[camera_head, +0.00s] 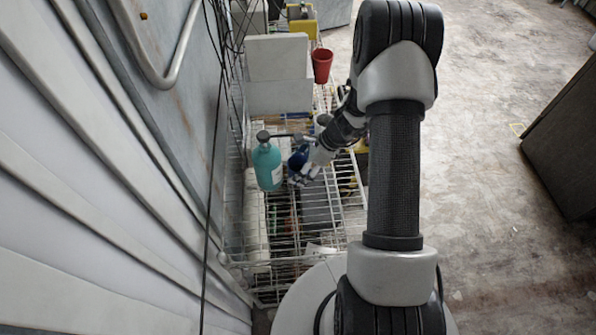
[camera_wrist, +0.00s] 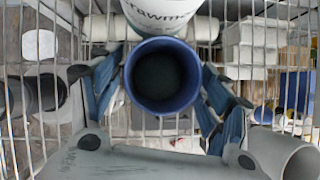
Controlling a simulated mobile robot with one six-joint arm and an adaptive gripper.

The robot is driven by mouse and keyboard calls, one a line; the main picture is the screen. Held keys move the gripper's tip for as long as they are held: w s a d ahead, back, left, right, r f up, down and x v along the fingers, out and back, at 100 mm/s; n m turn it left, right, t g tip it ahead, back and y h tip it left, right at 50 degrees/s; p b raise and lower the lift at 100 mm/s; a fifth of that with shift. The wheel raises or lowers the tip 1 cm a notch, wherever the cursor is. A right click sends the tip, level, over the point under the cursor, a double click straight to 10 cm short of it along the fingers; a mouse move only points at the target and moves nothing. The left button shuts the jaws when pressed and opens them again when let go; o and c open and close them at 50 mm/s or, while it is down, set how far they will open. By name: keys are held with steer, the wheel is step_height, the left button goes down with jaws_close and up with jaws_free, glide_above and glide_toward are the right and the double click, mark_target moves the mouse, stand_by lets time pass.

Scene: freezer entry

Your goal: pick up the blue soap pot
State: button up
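The blue soap pot (camera_head: 297,158) is on the wire shelf, just right of a teal pump bottle (camera_head: 267,165). In the wrist view I look into its round open mouth, past its blue rim (camera_wrist: 162,112). My gripper (camera_head: 303,177) is at the pot, coming from the right in the head view. In the wrist view my gripper (camera_wrist: 162,95) has its fingers spread, one on each side of the pot. The pads are close to its sides; whether they touch is hard to tell. The pot's lower part is hidden.
A white lettered container (camera_wrist: 165,14) is right behind the pot in the wrist view. White boxes (camera_head: 278,70) and a red cup (camera_head: 322,65) stand farther back on the rack. Open floor (camera_head: 500,130) lies to the right.

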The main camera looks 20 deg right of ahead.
steer(key=c, duration=1)
steer(key=shift+o, duration=0.2)
steer(key=shift+r, duration=0.1)
